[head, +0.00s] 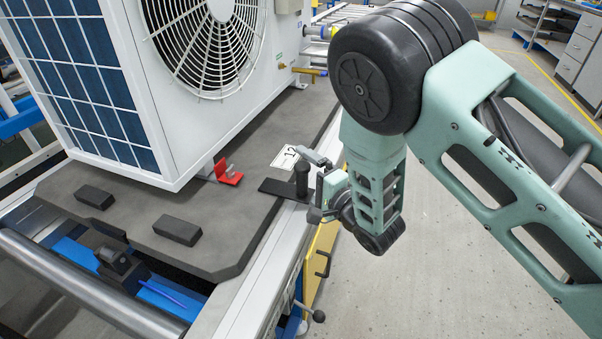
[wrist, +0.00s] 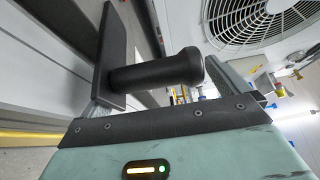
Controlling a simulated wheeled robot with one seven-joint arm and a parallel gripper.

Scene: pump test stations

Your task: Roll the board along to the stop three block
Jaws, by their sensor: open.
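The grey board (head: 240,225) lies on the roller line and carries a white fan unit (head: 165,150). A black upright handle (head: 302,178) stands on a flat black plate (head: 268,186) at the board's right edge. My gripper (head: 312,183) is open at this handle. In the wrist view the handle (wrist: 155,72) lies between the open fingers (wrist: 165,85), with a visible gap on the right; I cannot tell whether either finger touches it. A dark block-like part (head: 116,264) sits on the line before the board's front edge. I cannot tell which part is the stop three block.
Two black pads (head: 178,229) and a red bracket (head: 228,173) sit on the board. A metal roller (head: 90,285) crosses the line in front. A yellow panel (head: 318,262) with black knobs is below the line's right side.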

